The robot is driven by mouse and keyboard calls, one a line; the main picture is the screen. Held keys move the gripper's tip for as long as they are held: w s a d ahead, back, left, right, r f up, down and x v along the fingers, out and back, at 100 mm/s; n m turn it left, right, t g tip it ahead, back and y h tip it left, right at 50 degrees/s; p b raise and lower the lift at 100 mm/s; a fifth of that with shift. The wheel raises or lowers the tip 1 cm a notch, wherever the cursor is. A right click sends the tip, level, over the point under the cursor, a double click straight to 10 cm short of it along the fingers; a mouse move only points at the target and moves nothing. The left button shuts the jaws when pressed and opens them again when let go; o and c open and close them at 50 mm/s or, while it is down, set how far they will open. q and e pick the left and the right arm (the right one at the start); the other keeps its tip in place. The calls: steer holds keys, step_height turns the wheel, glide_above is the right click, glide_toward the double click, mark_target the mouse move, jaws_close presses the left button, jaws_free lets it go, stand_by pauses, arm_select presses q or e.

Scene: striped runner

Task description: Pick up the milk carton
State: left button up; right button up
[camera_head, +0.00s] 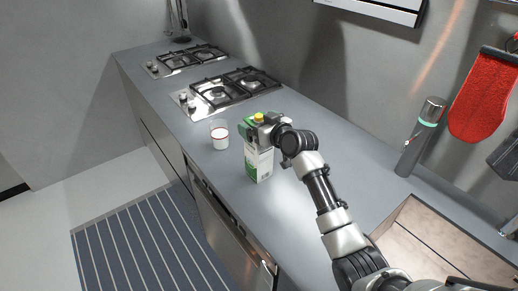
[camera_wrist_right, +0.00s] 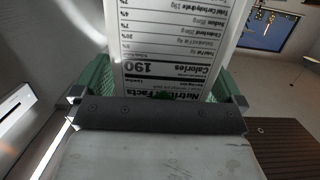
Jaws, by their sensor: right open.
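The milk carton (camera_head: 259,166), white and green with a yellow cap, stands upright on the grey counter. My right gripper (camera_head: 256,124) is at the top of the carton, its arm reaching in from the lower right. In the right wrist view, the carton's nutrition label (camera_wrist_right: 165,45) fills the space between the two green finger pads. The right gripper is open, with one finger on each side of the carton; contact is hard to tell. The carton's upper part is partly hidden by the gripper in the head view. My left gripper is not in view.
A glass of white liquid (camera_head: 219,136) stands just left of the carton. Two gas hobs (camera_head: 232,88) lie farther back. A grey bottle (camera_head: 419,138) stands at the right by the wall, near a hanging red mitt (camera_head: 484,98).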

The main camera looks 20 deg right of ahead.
steer(key=c, duration=1.3)
steer(key=shift+c, duration=0.8)
steer(key=shift+r, duration=0.2)
